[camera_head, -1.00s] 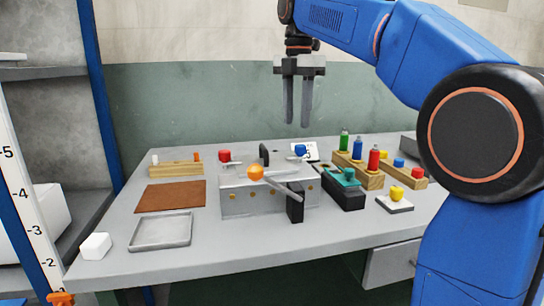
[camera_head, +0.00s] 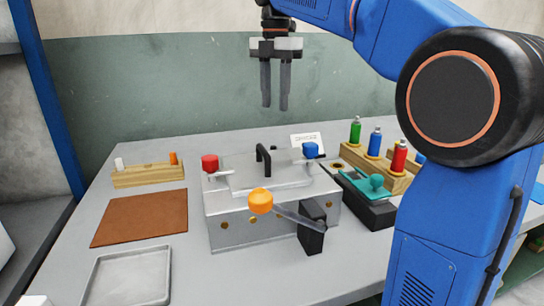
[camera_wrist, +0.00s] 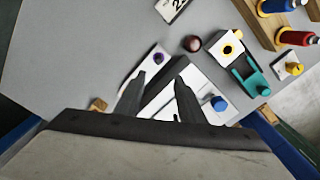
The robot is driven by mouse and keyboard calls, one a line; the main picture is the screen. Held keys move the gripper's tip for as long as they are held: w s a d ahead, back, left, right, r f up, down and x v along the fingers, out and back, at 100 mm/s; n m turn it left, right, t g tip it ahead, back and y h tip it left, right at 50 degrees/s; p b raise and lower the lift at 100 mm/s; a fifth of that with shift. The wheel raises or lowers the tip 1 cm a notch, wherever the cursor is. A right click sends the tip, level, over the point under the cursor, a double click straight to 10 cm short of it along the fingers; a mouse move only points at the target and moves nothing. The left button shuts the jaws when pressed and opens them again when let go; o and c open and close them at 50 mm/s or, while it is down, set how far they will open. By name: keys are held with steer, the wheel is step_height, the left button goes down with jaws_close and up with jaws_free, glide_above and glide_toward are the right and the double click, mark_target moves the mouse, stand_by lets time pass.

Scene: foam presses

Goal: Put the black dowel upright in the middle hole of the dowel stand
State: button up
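The dowel stand appears to be the wooden block (camera_head: 148,176) at the back left of the table in the head view. A white dowel (camera_head: 119,164) stands at its left end and an orange dowel (camera_head: 173,159) at its right end. No dowel shows between them. I cannot make out a black dowel in either view. My gripper (camera_head: 276,107) hangs above the back of the table, pointing down, with its two fingers apart and nothing between them. The wrist view also shows the open fingers (camera_wrist: 160,80) above the table things.
A metal press (camera_head: 265,228) with red and blue knobs, a black handle and an orange-ended lever stands mid-table. A brown mat (camera_head: 140,218) and a grey tray (camera_head: 128,278) lie left. A bottle rack (camera_head: 385,176) and a teal-topped black block (camera_head: 368,208) stand right.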

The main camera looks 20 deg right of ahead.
glide_toward(273, 146)
steer(key=f, duration=0.5)
steer(key=shift+s+d+f, duration=0.15)
steer(key=shift+d, duration=0.05)
steer(key=shift+a+f, duration=0.2)
steer(key=shift+f, duration=2.35)
steer(key=shift+c, duration=0.4)
jaws_close()
